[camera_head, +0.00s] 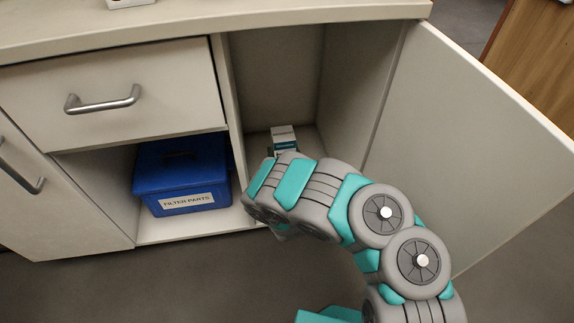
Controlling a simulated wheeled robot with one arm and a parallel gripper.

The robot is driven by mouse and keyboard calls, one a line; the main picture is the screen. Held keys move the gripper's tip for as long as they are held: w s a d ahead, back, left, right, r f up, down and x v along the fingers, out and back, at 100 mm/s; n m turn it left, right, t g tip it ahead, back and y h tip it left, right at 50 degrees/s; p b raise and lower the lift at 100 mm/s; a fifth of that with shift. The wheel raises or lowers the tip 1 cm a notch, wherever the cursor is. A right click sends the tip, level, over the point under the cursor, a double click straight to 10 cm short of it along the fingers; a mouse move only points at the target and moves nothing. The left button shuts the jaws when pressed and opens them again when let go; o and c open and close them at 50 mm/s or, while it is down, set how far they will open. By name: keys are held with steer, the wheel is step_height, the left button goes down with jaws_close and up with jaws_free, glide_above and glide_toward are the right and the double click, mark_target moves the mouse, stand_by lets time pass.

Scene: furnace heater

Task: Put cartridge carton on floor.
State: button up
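A small white carton (284,134) with a dark, teal-edged band low on its visible face is in the open right compartment of the cabinet. I take it to be the cartridge carton. Its lower part is hidden behind my grey and teal arm, which reaches in from the lower right. The far end of my arm is just in front of and below the carton. My gripper's fingers are hidden behind the arm links, so I cannot tell whether they touch the carton. Grey floor (190,280) lies in front of the cabinet.
The cabinet door (470,150) stands open on the right. A blue bin (182,175) labelled "FILTER PARTS" sits in the left compartment, under a closed drawer (110,95). A white object (130,3) is on the countertop (220,18). The floor at lower left is clear.

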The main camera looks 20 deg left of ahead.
steer(key=p+v, duration=0.2)
steer(key=v, duration=0.6)
steer(key=shift+s+d, duration=0.15)
steer(key=shift+s, duration=0.2)
steer(key=shift+r, duration=0.1)
